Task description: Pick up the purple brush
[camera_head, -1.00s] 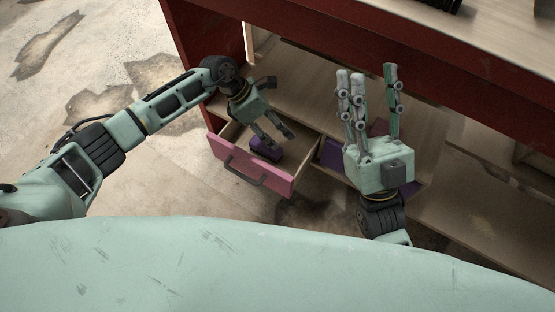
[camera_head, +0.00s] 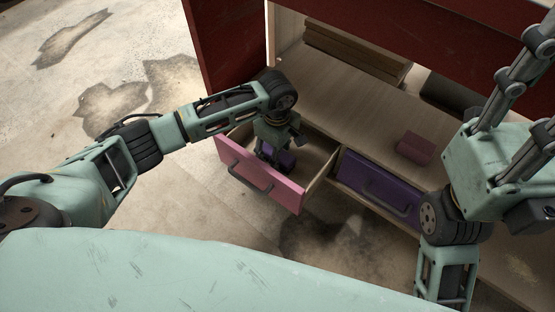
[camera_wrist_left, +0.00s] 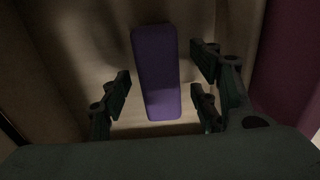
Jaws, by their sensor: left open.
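The purple brush (camera_head: 286,161) lies in the open pink-fronted drawer (camera_head: 257,176). My left gripper (camera_head: 271,157) reaches down into this drawer over the brush and partly hides it in the head view. In the left wrist view the brush (camera_wrist_left: 157,75) is a long rounded purple block, lying between the spread fingers of my left gripper (camera_wrist_left: 160,100). The fingers are open, with gaps on both sides of the brush. My right gripper (camera_head: 525,95) is raised at the right edge of the head view, fingers apart and pointing up, partly cut off. It appears empty.
A purple-fronted drawer (camera_head: 377,184) with a dark handle is beside the open drawer. The drawer's walls are close around my left gripper. A dark red panel (camera_head: 400,40) stands above.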

